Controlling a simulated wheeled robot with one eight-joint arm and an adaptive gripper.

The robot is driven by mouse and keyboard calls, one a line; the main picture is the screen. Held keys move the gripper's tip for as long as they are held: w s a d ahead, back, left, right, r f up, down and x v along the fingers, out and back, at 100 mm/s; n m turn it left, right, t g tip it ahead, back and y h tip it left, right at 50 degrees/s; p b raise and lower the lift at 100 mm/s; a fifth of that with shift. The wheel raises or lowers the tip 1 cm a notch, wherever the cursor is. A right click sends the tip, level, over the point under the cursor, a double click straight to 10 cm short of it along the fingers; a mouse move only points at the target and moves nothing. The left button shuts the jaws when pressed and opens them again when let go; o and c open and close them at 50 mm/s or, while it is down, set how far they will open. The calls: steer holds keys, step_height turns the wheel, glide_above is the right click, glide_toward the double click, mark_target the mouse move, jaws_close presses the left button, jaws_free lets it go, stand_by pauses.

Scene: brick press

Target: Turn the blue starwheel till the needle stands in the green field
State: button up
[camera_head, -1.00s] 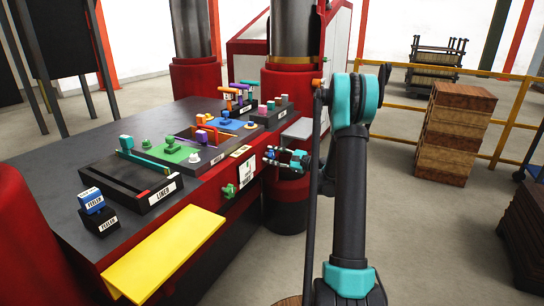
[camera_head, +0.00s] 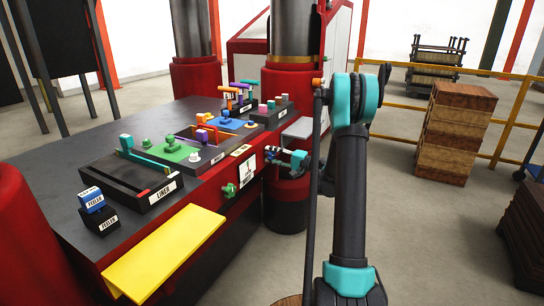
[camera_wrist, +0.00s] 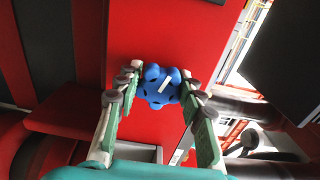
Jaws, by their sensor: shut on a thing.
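The blue starwheel (camera_wrist: 160,87) sits on the red press face in the wrist view, with a white mark on its hub. My gripper (camera_wrist: 160,88) has one finger on each side of it and is shut on it. In the head view my gripper (camera_head: 275,154) is at the red front of the press and mostly hides the wheel. The white gauge plate (camera_head: 247,168) is just left of my gripper. A thin dark needle seems to show on it; its green field is too small to make out.
A green knob (camera_head: 229,190) sits lower left of the gauge. A yellow shelf (camera_head: 165,255) juts from the press front. Levers and knobs, among them a green one (camera_head: 173,150), stand on the dark top. Wooden blocks (camera_head: 452,130) are stacked at right; the floor between is open.

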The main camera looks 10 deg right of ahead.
steer(key=shift+s+f+n, duration=0.1)
steer(key=shift+n, duration=0.4)
steer(key=o, duration=1.2)
steer(key=shift+d, duration=0.1)
steer(key=v, duration=1.1)
steer(key=shift+s+d, duration=0.25)
steer(key=shift+d, duration=0.05)
